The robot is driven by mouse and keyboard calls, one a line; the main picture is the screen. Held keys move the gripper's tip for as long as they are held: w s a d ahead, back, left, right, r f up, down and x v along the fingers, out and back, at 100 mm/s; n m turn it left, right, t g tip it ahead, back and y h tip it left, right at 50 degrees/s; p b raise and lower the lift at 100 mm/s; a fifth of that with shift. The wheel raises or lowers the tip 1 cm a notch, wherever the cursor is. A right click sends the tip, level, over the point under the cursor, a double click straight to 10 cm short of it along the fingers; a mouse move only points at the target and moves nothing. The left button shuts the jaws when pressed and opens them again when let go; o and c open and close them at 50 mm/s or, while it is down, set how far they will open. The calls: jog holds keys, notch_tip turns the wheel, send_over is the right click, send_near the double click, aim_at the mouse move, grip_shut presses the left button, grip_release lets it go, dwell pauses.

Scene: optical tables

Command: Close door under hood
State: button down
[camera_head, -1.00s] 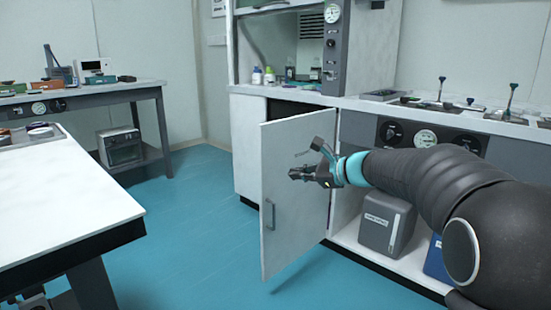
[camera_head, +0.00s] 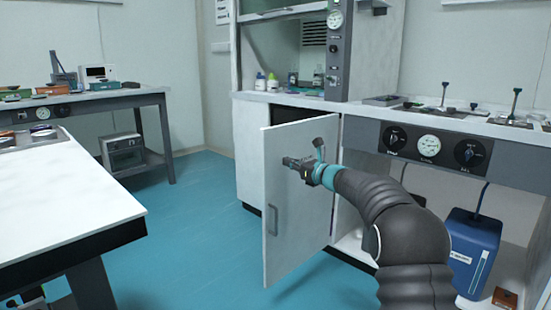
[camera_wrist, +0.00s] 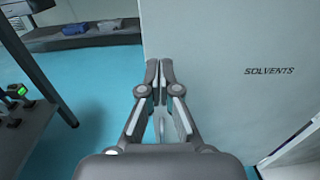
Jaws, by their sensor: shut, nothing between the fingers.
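The white cabinet door (camera_head: 283,225) stands wide open under the hood (camera_head: 337,60), with a grey handle (camera_head: 272,220) low near its left edge. The opening behind it is partly hidden by the door and my arm. My gripper (camera_head: 287,161) overlaps the upper part of the door face in the head view. In the wrist view my gripper (camera_wrist: 159,66) has its fingertips together, empty, by the left edge of a door panel (camera_wrist: 225,60) marked SOLVENTS. I cannot tell whether it touches the door.
A white-topped table (camera_head: 70,195) stands at the left front, and a bench (camera_head: 100,97) with instruments behind it. Right of the door, a blue box (camera_head: 470,250) stands below the counter (camera_head: 440,115). The blue floor (camera_head: 190,240) between table and door is clear.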

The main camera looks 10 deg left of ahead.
aim_at(270, 155)
jog(key=x, duration=0.7)
jog(key=shift+p, duration=0.4)
jog(key=shift+w, duration=0.1)
